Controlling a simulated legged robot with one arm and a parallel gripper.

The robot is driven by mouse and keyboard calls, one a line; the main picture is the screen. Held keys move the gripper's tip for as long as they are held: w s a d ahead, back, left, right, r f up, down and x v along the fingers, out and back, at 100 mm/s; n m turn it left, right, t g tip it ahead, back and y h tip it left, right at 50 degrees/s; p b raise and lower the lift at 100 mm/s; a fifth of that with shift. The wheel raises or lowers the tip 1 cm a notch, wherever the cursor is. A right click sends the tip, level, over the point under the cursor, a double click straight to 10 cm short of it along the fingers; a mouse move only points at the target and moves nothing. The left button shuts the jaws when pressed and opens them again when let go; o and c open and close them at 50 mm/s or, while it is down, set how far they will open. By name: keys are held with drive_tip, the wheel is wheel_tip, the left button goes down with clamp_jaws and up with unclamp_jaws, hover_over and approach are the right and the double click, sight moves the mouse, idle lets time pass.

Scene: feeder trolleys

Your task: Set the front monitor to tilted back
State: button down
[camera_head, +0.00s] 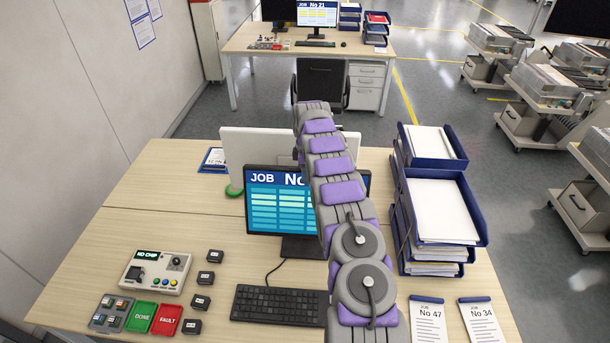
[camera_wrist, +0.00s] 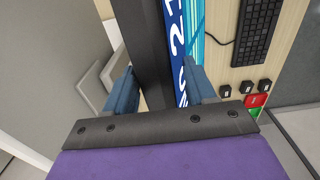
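The front monitor (camera_head: 265,212) stands on the desk, its blue JOB screen facing me. It looks close to upright; its exact tilt is hard to judge, as my arm covers its right part. My gripper is hidden behind my arm in the head view. In the wrist view my gripper (camera_wrist: 160,88) has its two blue fingers apart, one on each side of the monitor's black edge (camera_wrist: 153,45). The screen side is by the right finger and the back by the left. Some gap shows on the screen side; I cannot tell whether either finger touches.
A white-backed monitor (camera_head: 238,144) stands just behind the front one. A keyboard (camera_head: 280,305) lies in front, blue paper trays (camera_head: 483,225) stand to the right, and a chip tester (camera_head: 156,272) sits at the left. Bare desk (camera_head: 165,185) shows at the left.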

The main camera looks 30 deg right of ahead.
drive_tip(key=c, duration=1.9)
unclamp_jaws()
drive_tip(key=shift+d+f, duration=0.25)
drive_tip(key=shift+d, duration=0.15)
drive_tip(key=shift+o, duration=0.2)
drive_tip(key=o, duration=1.1)
drive_tip(key=shift+a+f, duration=0.1)
drive_tip(key=shift+a, duration=0.1)
drive_tip(key=shift+c, duration=0.2)
drive_tip(key=shift+o, duration=0.4)
drive_tip(key=shift+w+f, duration=0.1)
drive_tip(key=shift+w+d+f, duration=0.1)
drive_tip(key=shift+d, duration=0.1)
drive_tip(key=shift+a, duration=0.1)
drive_tip(key=shift+w+r, duration=0.15)
drive_tip(key=shift+r, duration=0.45)
wheel_tip(320, 180, up, 16)
drive_tip(key=p, duration=0.7)
